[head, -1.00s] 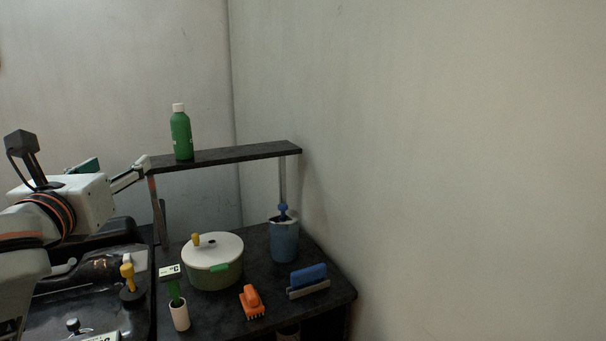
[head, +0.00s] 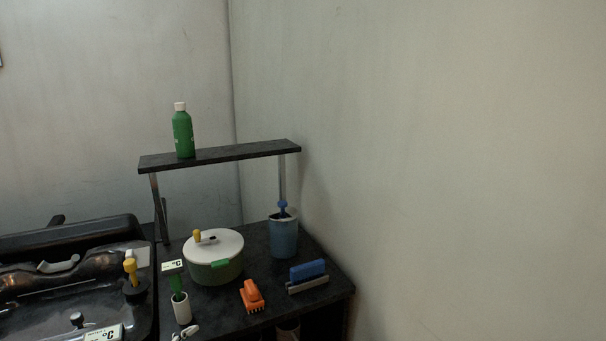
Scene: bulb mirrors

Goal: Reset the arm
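Neither of my arms shows clearly in the head view, and I see no gripper there. A small white piece (head: 185,332) shows at the bottom edge, below the white cup; I cannot tell what it is. A green bottle with a white cap (head: 183,135) stands upright on the dark raised shelf (head: 230,154).
The dark counter (head: 262,262) holds a green pot with a white lid (head: 215,265), a blue container (head: 284,240), an orange brush (head: 251,297), a blue brush (head: 308,272) and a white cup (head: 182,309). A black sink unit (head: 70,290) is left; walls close behind and right.

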